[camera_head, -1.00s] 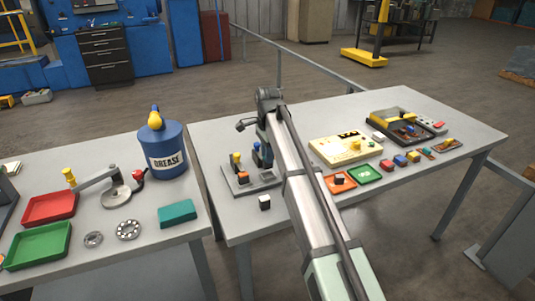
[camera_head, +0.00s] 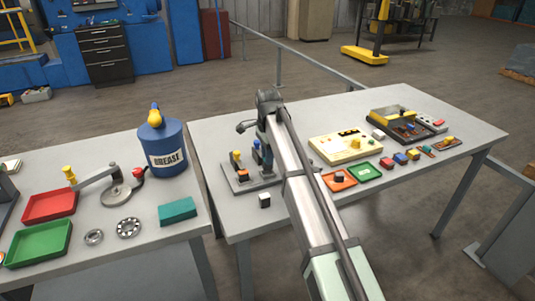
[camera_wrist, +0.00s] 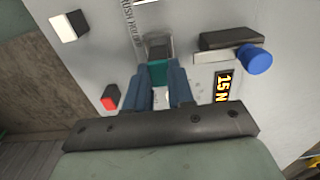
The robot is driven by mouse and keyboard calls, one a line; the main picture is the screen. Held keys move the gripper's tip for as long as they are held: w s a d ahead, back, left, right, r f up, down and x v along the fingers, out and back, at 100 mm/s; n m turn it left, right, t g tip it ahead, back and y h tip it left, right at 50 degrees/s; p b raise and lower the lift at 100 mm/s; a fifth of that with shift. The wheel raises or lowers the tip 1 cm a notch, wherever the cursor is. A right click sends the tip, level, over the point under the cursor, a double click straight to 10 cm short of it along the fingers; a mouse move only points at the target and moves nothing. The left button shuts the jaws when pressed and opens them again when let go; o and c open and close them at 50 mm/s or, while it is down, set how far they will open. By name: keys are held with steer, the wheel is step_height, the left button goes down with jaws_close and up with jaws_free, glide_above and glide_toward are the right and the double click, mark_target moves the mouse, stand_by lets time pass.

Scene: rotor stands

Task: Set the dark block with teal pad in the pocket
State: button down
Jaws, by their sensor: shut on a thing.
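In the wrist view, my gripper (camera_wrist: 158,82) has its two blue fingers closed on a small piece with a teal face (camera_wrist: 157,69), which I take to be the dark block with teal pad. A dark grey part (camera_wrist: 158,46) lies just beyond the teal. I cannot tell whether it belongs to the block or to the stand, and no pocket shows clearly. In the head view, my arm's end is low over the grey stand plate (camera_head: 238,186), and my arm hides most of the gripper and the held block.
A black-and-white block (camera_head: 265,201) stands in front of the stand. Small trays and a cream box (camera_head: 345,150) are to the right; a grease can (camera_head: 163,150) is left.

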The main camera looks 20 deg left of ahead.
steer(key=shift+f, duration=1.4)
stand_by(2.0)
steer(key=shift+c, duration=2.1)
jaws_free()
steer(key=shift+w+a+r, duration=0.1)
steer(key=shift+r, duration=0.05)
steer(key=shift+r, duration=3.85)
